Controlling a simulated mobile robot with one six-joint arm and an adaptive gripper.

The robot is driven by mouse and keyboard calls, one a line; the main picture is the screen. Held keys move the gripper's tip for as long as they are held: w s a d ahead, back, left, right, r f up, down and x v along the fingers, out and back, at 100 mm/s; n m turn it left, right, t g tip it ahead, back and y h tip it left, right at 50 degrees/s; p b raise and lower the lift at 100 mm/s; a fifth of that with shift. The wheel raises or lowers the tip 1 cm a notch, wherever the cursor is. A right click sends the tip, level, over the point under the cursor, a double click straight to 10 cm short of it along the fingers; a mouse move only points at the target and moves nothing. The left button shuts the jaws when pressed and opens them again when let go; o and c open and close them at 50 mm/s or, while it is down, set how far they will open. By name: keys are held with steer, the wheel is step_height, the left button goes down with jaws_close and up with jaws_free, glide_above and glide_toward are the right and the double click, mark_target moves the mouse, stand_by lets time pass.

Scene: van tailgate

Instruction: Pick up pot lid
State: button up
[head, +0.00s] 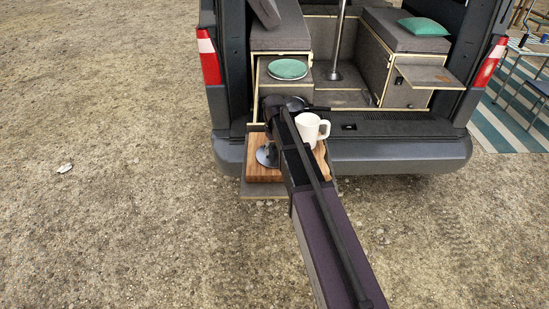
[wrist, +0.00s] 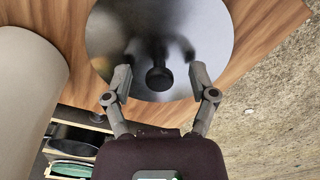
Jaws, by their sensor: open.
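The pot lid (wrist: 160,35) is a round, shiny grey disc with a black knob (wrist: 159,78) at its middle. It lies on a wooden board (wrist: 262,25) in the wrist view. In the head view the lid (head: 266,155) shows at the van's rear, partly hidden by my arm. My gripper (wrist: 161,77) is open above the lid, with one finger on each side of the knob. There is a visible gap between each finger and the knob, and nothing is held. The fingertips are hidden in the head view.
A white mug (head: 312,127) stands on the board (head: 262,174), right of my arm; a large pale curved surface (wrist: 28,100) fills the wrist view's left. A dark pan (head: 297,103) and teal plate (head: 288,69) are further inside the van. Open gravel lies left.

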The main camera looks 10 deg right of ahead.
stand_by(0.6)
jaws_close()
